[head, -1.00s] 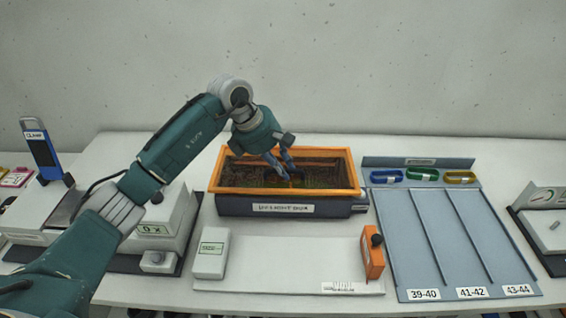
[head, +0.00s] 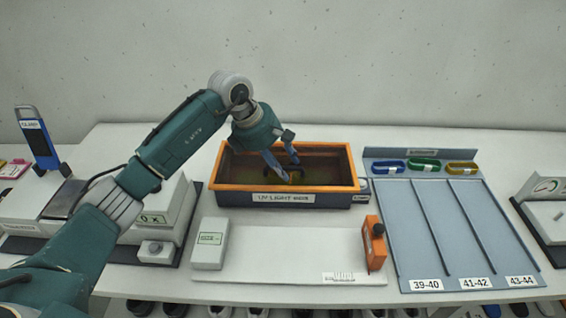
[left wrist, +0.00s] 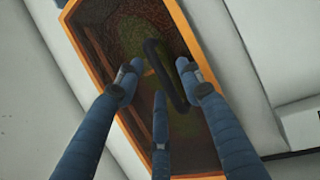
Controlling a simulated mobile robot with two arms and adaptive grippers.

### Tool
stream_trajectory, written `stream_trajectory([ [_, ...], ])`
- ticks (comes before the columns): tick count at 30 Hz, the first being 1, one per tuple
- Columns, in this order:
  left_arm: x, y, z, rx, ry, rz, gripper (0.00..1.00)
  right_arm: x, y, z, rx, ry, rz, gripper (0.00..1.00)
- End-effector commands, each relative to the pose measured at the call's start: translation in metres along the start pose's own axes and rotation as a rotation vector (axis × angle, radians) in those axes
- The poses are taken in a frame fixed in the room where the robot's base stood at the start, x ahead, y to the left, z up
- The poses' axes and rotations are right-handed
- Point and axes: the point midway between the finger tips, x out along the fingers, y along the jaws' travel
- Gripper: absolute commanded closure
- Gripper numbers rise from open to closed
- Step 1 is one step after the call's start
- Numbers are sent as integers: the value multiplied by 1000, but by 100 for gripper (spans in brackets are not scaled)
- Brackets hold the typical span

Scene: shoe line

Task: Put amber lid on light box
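The light box (head: 235,197) is a dark box labelled as a UV light box, in the middle of the bench. The amber lid (head: 335,187), a see-through pane with an orange frame and a dark handle, lies over its top. The lid's frame also shows in the left wrist view (left wrist: 98,68); the handle (left wrist: 165,75) shows there between my fingers. My left gripper (head: 281,163) is just above the lid. Its blue fingers are spread, with gaps between them and the handle. My right gripper is not in view.
A white mat (head: 295,255) in front holds a white block (head: 210,244) and an orange device (head: 374,245). A blue-grey sorting tray (head: 420,230) with coloured bands stands to the right. A scale-like machine (head: 150,220) stands to the left.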

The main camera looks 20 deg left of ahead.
Motion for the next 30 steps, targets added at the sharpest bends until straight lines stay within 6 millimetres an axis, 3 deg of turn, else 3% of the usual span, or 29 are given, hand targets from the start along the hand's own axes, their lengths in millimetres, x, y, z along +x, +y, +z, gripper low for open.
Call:
stream_trajectory([
  [5,-14,2,0,0,0,4,62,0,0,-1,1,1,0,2],
  [18,-101,1,0,0,0,6,62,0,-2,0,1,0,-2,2],
  [24,-119,1,0,0,-1,3,62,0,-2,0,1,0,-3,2],
  [30,-121,0,0,0,-1,1,62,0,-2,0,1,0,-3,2],
])
